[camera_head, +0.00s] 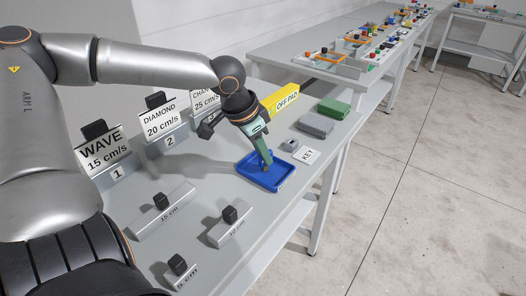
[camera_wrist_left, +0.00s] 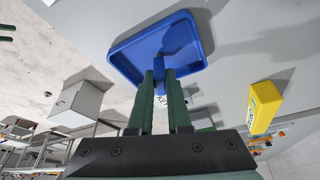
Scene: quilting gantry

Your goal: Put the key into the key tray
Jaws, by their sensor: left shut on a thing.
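The blue key tray (camera_head: 283,184) lies on the grey table, and it fills the upper middle of the left wrist view (camera_wrist_left: 117,56). My left gripper (camera_head: 267,167) points down over the tray, with its green fingertips at or just above the tray's inside. In the left wrist view its fingers (camera_wrist_left: 159,74) are close together with a small blue piece, seemingly part of the key (camera_wrist_left: 159,87), between them. The rest of the key is hidden by the fingers. I cannot tell whether it touches the tray floor. My right gripper is out of view.
A small grey block (camera_head: 290,145) and a KEY label (camera_head: 307,155) are right of the tray. Behind are grey (camera_head: 316,125) and green (camera_head: 334,107) blocks and the yellow OFF PAD (camera_head: 287,99). Several black-knobbed blocks stand left and in front.

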